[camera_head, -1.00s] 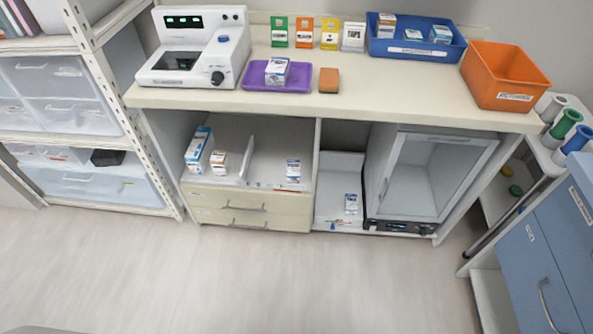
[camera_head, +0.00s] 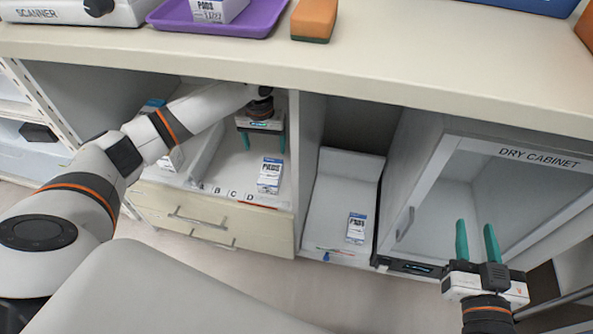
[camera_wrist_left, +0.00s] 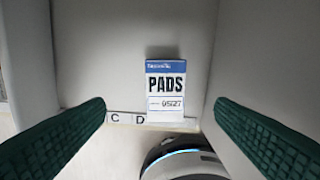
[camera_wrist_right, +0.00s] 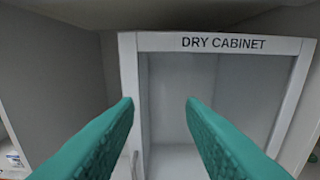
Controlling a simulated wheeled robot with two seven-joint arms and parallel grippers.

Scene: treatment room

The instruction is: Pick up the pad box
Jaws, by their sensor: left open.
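A white and blue pad box (camera_head: 269,174) stands in the shelf bay under the counter, by the letter D. In the left wrist view the pad box (camera_wrist_left: 165,92) is centred between the fingers and apart from them, marked PADS and 05/27. My left gripper (camera_head: 263,147) is open and empty, reaching into the bay above and behind the box. My right gripper (camera_head: 475,228) is open and empty in front of the dry cabinet. Another similar box (camera_head: 356,228) is on the white stand in the middle bay, and a PADS box (camera_head: 216,10) is on the purple tray.
The counter (camera_head: 400,75) overhangs the bay where my left arm reaches. A divider (camera_head: 208,146) stands left of the pad box. The dry cabinet (camera_head: 472,185) is at right with its door shut. An orange sponge (camera_head: 314,20) lies on the counter.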

